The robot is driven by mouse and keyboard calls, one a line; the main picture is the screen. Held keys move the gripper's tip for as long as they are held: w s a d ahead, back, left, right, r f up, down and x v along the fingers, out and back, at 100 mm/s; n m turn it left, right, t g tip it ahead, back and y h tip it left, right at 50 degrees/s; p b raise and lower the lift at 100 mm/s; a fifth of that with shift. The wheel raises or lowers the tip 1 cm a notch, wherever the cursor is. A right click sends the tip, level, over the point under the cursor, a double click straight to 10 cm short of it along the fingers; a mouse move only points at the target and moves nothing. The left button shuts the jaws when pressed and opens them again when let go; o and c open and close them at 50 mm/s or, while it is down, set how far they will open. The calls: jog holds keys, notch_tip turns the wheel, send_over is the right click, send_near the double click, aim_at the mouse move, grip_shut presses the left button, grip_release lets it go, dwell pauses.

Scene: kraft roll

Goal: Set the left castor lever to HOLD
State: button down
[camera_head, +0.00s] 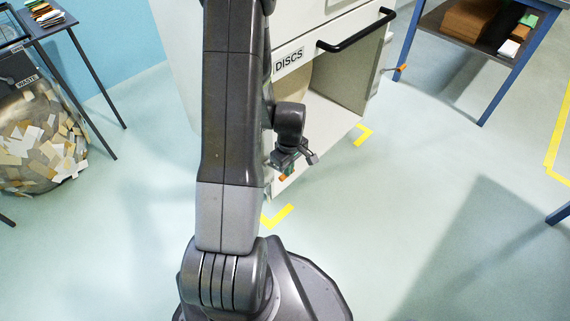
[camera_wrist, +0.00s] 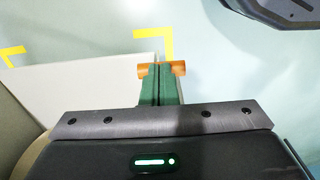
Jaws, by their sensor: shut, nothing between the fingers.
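The left castor lever (camera_head: 282,178) is a small orange tab low at the near left corner of the white DISCS cabinet (camera_head: 345,95). My gripper (camera_head: 289,169) is right at it. In the wrist view, the green fingertips of my gripper (camera_wrist: 161,72) are shut together, with nothing between them. The orange lever (camera_wrist: 142,71) shows on both sides of the fingertips, and its middle is hidden behind them. I cannot tell whether they touch it. No HOLD marking is readable. Another orange lever (camera_head: 401,68) sticks out at the cabinet's far right corner.
The cabinet has a black bar handle (camera_head: 357,31) and an open lower bay. Yellow corner marks (camera_head: 277,217) lie on the floor around it. A waste bin (camera_head: 40,140) stands at left and a blue-legged table (camera_head: 490,45) at back right. The floor at front right is clear.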

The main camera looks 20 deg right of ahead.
notch_tip(320, 180, down, 7)
jog(key=s+b, duration=0.1)
jog(key=b, duration=0.4)
jog(key=shift+s+d, duration=0.35)
dwell(0.9)
jog(key=s+d+r+p, duration=0.2)
jog(key=s+r+p, duration=0.3)
jog(key=r, duration=0.6)
jog(key=shift+s+d+r+p, duration=0.3)
jog(key=shift+s+p, duration=0.1)
jog(key=shift+s, duration=0.15)
